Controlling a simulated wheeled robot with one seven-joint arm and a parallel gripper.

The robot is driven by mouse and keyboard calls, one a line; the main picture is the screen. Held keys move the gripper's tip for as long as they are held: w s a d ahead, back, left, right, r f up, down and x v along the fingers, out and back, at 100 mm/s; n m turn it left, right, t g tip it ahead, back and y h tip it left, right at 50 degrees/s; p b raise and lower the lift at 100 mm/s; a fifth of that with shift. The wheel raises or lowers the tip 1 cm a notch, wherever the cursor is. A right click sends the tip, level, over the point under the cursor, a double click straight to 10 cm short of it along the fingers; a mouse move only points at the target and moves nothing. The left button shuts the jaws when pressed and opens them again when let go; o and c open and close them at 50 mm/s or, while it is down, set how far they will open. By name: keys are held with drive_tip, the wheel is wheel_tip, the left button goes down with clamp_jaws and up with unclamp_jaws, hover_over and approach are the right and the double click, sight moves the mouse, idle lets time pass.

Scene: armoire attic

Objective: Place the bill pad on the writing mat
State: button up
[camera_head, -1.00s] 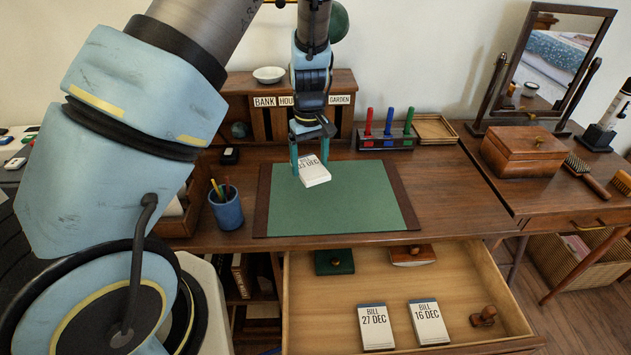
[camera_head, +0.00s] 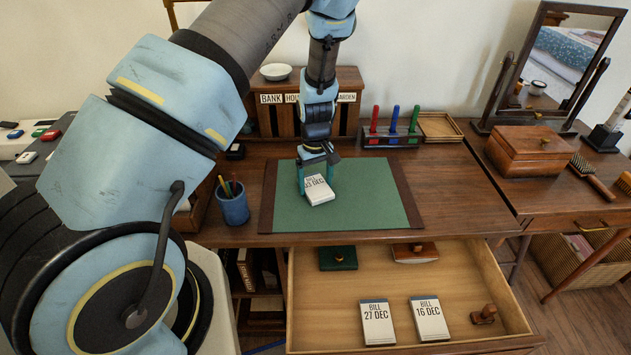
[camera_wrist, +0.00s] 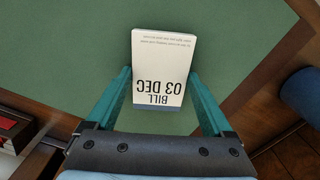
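The bill pad (camera_head: 318,190), a white block reading "BILL 03 DEC", is over the left part of the green writing mat (camera_head: 375,205). It looks low, at or just above the mat surface; I cannot tell whether it touches. My gripper (camera_head: 316,182) points down with its teal fingers on both sides of the pad, shut on it. In the wrist view, the pad (camera_wrist: 162,60) sits between the fingertips, with green mat (camera_wrist: 60,50) around it.
The open drawer (camera_head: 460,265) below the desk holds two more bill pads, 27 DEC (camera_head: 377,323) and 16 DEC (camera_head: 429,318), and stamps. A blue pencil cup (camera_head: 232,205) stands left of the mat. A marker rack (camera_head: 391,138) stands behind. The mat's right side is clear.

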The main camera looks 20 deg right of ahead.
sight(316, 186)
drive_tip(key=shift+o, duration=0.9)
wheel_tip(316, 186, up, 12)
drive_tip(key=b, duration=0.3)
drive_tip(key=shift+m+t+h, duration=0.3)
drive_tip(key=shift+m+h, duration=0.1)
drive_tip(key=a+r, duration=0.2)
drive_tip(key=a, duration=0.5)
drive_tip(key=s+a+r, duration=0.1)
drive_tip(key=a+r, duration=0.2)
drive_tip(key=a, duration=0.4)
drive_tip(key=s+a+r, duration=0.1)
drive_tip(key=a+r, duration=0.1)
drive_tip(key=a, duration=0.5)
drive_tip(key=shift+s+r, duration=0.25)
drive_tip(key=shift+r, duration=0.15)
drive_tip(key=s+a+r+m+t, duration=0.1)
drive_tip(key=s+a+r, duration=0.1)
drive_tip(key=s+a, duration=0.3)
drive_tip(key=a, duration=0.2)
drive_tip(key=shift+a+y, duration=0.3)
drive_tip(key=shift+a, duration=0.1)
drive_tip(key=shift+c, duration=0.3)
